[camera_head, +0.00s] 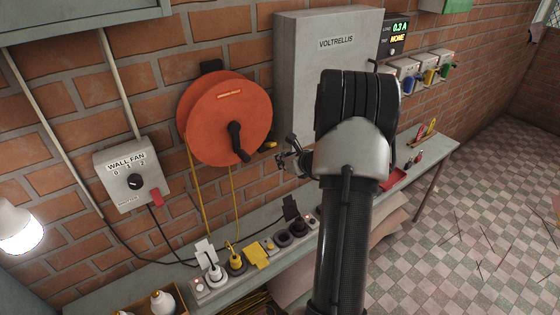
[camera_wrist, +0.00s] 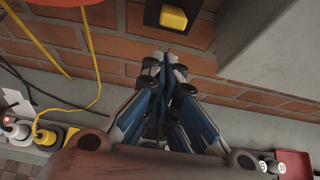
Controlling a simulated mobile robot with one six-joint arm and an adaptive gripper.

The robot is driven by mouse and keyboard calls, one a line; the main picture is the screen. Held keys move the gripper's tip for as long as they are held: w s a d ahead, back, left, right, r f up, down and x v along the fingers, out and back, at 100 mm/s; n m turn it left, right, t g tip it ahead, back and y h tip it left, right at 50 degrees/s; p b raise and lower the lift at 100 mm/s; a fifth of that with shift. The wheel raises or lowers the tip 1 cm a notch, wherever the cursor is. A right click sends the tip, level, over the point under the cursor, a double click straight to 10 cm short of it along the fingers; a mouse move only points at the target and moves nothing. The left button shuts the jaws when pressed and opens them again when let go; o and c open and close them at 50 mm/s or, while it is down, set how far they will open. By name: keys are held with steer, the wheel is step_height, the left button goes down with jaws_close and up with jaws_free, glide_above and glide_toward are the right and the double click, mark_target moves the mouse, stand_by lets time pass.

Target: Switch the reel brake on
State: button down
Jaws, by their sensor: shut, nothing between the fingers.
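The orange cable reel (camera_head: 205,115) hangs on the brick wall, with a black crank and a yellow cord running down. A small yellow switch (camera_head: 270,145) sits on the wall at the reel's lower right; I take it for the reel brake. In the wrist view it is a yellow rocker (camera_wrist: 173,18) in a dark housing at the top edge. Which position it is in, I cannot tell. My gripper (camera_head: 282,158) is shut and empty, just below and right of the switch. In the wrist view its fingertips (camera_wrist: 164,56) point at bare brick below the rocker, apparently apart from it.
A grey VOLTRELLIS cabinet (camera_head: 300,70) juts from the wall right of the switch; its lower corner shows in the wrist view (camera_wrist: 262,50). A wall fan switch (camera_head: 133,180) is at left. The shelf below holds a socket strip with several plugs (camera_head: 236,262).

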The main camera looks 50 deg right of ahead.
steer(key=p+v, duration=0.1)
steer(key=v, duration=0.8)
steer(key=shift+r, duration=0.55)
steer(key=shift+a, duration=0.1)
